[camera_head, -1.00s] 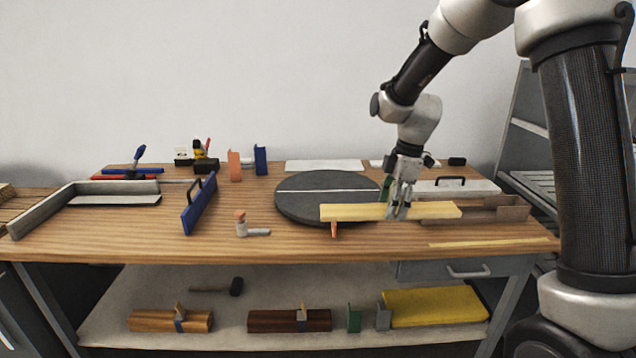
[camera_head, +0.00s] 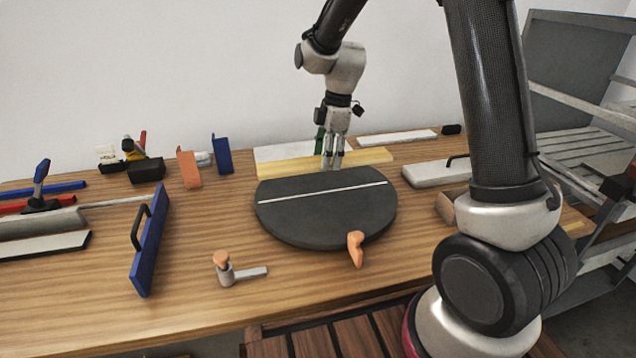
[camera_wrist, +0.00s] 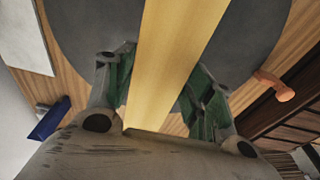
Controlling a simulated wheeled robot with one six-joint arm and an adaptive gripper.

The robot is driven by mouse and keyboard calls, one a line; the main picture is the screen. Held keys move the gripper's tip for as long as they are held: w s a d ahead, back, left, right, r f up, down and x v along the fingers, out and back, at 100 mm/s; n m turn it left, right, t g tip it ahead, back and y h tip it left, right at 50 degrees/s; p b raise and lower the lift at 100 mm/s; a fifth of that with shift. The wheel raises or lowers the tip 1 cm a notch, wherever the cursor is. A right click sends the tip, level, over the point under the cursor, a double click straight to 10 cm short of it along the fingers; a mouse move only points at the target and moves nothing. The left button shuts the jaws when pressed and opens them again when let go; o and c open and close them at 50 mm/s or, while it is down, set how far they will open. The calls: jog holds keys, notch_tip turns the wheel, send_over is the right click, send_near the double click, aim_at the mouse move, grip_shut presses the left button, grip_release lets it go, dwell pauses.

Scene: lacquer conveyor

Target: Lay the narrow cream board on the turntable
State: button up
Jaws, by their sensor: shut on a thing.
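The narrow cream board (camera_head: 285,166) is held level in my gripper (camera_head: 333,167) near the back edge of the turntable. In the wrist view the board (camera_wrist: 178,50) runs lengthwise between the two green-padded fingers, and my gripper (camera_wrist: 160,90) is shut on it. The turntable (camera_head: 320,215) is a dark grey disc with a thin white line across it, and its top is bare in front of the board. It also shows under the board in the wrist view (camera_wrist: 85,30). I cannot tell whether the board touches the disc.
An orange-handled piece (camera_head: 355,248) stands at the turntable's front edge. A blue panel with a handle (camera_head: 148,245) stands to the left, with an orange-topped clamp (camera_head: 226,270) nearby. A white board (camera_head: 290,151) lies behind. A white handled block (camera_head: 435,173) is to the right.

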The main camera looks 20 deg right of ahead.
aim_at(325, 192)
notch_tip(325, 192, down, 9)
jog(key=shift+r, duration=0.15)
dwell(0.4)
jog(key=o, duration=1.2)
jog(key=shift+c, duration=0.2)
